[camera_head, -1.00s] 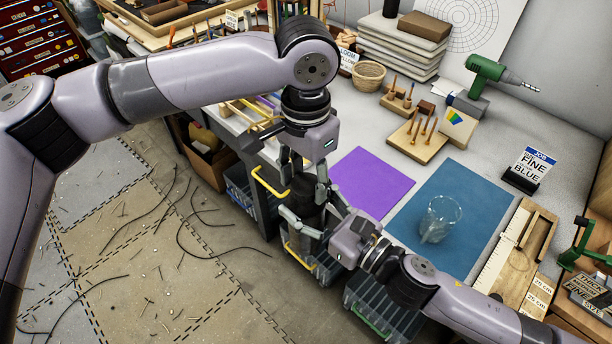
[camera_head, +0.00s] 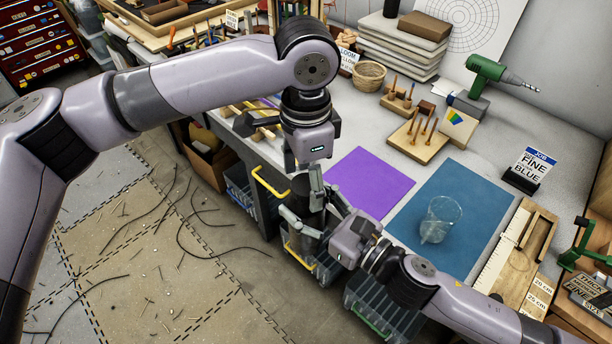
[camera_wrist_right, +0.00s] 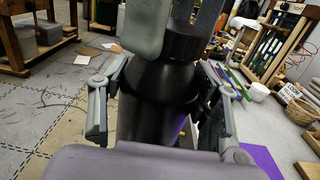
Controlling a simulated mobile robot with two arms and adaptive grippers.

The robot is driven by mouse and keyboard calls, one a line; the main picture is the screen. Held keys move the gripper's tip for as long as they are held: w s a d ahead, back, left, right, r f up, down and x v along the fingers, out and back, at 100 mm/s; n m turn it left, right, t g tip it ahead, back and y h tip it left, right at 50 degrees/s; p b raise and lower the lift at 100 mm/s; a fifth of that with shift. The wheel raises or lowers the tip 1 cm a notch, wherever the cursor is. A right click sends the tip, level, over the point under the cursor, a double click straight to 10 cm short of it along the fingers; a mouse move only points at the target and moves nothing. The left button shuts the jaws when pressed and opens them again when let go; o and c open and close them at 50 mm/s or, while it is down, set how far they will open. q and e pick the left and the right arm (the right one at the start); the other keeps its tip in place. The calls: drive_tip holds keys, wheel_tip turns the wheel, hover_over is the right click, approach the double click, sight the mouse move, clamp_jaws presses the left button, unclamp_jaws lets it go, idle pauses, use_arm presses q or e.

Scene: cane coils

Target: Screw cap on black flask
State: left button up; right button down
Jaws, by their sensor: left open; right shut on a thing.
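The black flask (camera_head: 303,193) stands upright between my arms, largely hidden by them in the head view. In the right wrist view the flask (camera_wrist_right: 155,95) shows its dark body, sloping shoulder and a dark ribbed cap (camera_wrist_right: 186,43) at the neck. How tightly the cap sits cannot be told. My right gripper (camera_head: 314,213) is shut on the flask's body, with one finger on each side. My left gripper (camera_head: 303,173) points down from above, its fingers open on either side of the flask's top. One of its pale fingers partly covers the cap in the right wrist view.
A clear beaker (camera_head: 440,220) stands on a blue mat (camera_head: 470,195) to the right. A purple mat (camera_head: 370,182) lies near the bench edge. Drawers with yellow handles (camera_head: 270,184) are below the bench. A green drill (camera_head: 490,72) sits at the back.

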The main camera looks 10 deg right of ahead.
use_arm(q)
drive_tip(key=shift+r, duration=2.3)
drive_tip(key=shift+c, duration=0.2)
wheel_tip(320, 180, up, 3)
drive_tip(key=shift+r, duration=0.25)
drive_tip(key=shift+f, duration=0.1)
drive_tip(key=shift+n, duration=0.3)
drive_tip(key=shift+f, duration=3.95)
